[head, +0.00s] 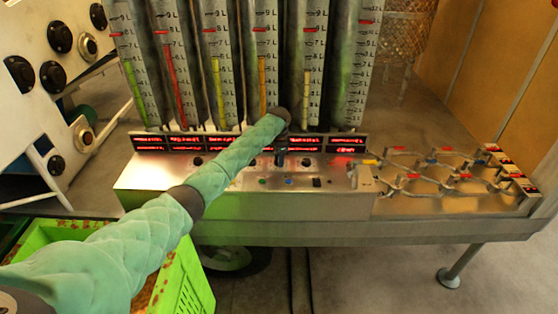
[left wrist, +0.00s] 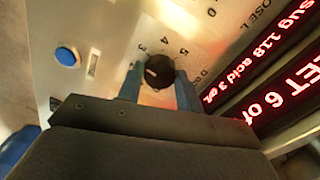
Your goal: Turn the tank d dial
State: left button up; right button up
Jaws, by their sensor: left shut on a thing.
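The dial (left wrist: 158,71) is a round black knob with a small white mark, on a pale metal panel printed with 3, 4 and 5 around it. A letter that looks like D is printed beside it, so it seems to be the tank d dial. My left gripper (left wrist: 158,88) is shut on the dial, one blue finger on each side. In the head view my left gripper (head: 281,153) points down at the control panel (head: 225,205) and hides the dial. My right gripper is not in view.
Several tall graduated tanks (head: 265,55) stand behind the panel, with red displays (head: 187,142) below them. A blue button (left wrist: 67,56) is near the dial. Valves and piping (head: 430,175) lie at right. A green crate (head: 185,280) is at lower left.

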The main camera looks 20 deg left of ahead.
pick_arm(q)
jog(key=shift+m+b, duration=0.3)
jog(key=shift+m, duration=0.7)
jog(key=m+b, duration=0.2)
jog(key=m, duration=0.5)
jog(key=shift+b, duration=0.3)
jog(key=shift+m+b, duration=0.35)
jog(key=shift+m, duration=1.05)
jog(key=shift+r, duration=0.1)
jog(key=shift+m, duration=0.3)
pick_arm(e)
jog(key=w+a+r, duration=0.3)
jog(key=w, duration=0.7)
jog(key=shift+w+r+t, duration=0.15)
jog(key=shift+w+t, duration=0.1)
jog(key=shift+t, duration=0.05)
pick_arm(q)
jog(key=o, duration=1)
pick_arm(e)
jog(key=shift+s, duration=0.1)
